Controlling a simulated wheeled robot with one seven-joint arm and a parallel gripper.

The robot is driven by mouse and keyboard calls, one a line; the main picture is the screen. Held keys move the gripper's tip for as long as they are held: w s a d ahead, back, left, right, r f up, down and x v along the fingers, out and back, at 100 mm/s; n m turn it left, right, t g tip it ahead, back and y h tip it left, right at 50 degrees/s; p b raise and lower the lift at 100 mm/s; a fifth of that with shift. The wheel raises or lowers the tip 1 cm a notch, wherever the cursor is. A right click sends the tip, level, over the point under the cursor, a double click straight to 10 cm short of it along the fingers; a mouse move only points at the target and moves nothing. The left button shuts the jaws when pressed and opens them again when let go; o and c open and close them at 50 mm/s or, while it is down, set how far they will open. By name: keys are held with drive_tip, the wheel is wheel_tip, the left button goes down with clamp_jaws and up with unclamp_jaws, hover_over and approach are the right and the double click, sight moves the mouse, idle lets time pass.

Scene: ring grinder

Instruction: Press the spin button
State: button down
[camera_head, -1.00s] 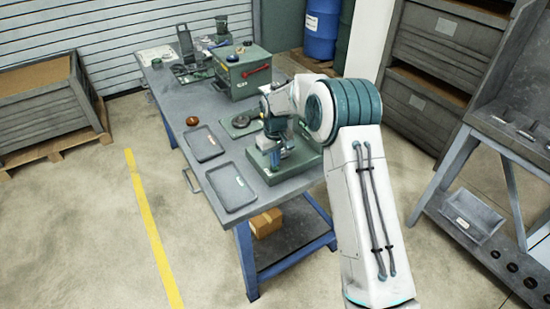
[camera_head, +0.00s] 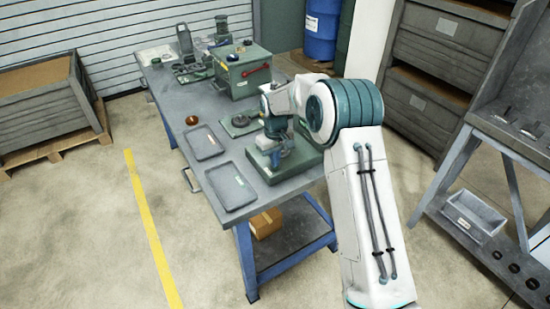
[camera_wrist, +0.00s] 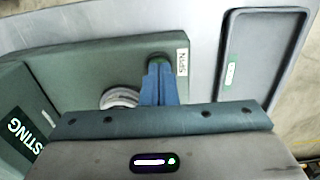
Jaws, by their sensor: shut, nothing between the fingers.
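The spin button is a dark green round button (camera_wrist: 157,56) on a green machine base (camera_wrist: 90,65), beside a small white label (camera_wrist: 182,62) reading SPIN upside down. My gripper (camera_wrist: 159,66) has its blue fingers together and empty. The fingertips overlap the near side of the button in the wrist view; whether they touch it or hover just above, I cannot tell. A pale round metal part (camera_wrist: 120,97) sits left of the fingers, partly hidden. In the head view my gripper (camera_head: 278,163) is over the green base (camera_head: 262,176), and the button is hidden.
Two grey trays (camera_head: 230,203) lie on the workbench (camera_head: 187,168) left of the base. A copper-coloured ring (camera_head: 192,120) lies behind them. A green box (camera_head: 240,85) with a red lever (camera_head: 256,70) stands farther back.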

wheel_tip(320, 180, up, 13)
drive_tip(key=b, duration=0.1)
drive_tip(key=shift+b, duration=0.4)
drive_tip(key=shift+w, duration=0.1)
idle(0.3)
drive_tip(key=s+d+r+m+t, duration=0.1)
drive_tip(key=s+d+r+m, duration=0.1)
drive_tip(key=s+d+r, duration=0.45)
drive_tip(key=s+d+r+m+t, duration=0.1)
drive_tip(key=s+d+r, duration=0.25)
drive_tip(key=s, duration=0.55)
drive_tip(key=s+d+f+m+t, duration=0.1)
drive_tip(key=s+d, duration=0.3)
drive_tip(key=s, duration=0.5)
drive_tip(key=s+d+f+m, duration=0.2)
drive_tip(key=s+d+f, duration=0.1)
drive_tip(key=s, duration=0.7)
drive_tip(key=shift+s+d+m+t, duration=0.2)
drive_tip(key=shift+d+m+t, duration=0.2)
drive_tip(key=shift+d, duration=0.15)
drive_tip(key=shift+f, duration=0.1)
idle(2.4)
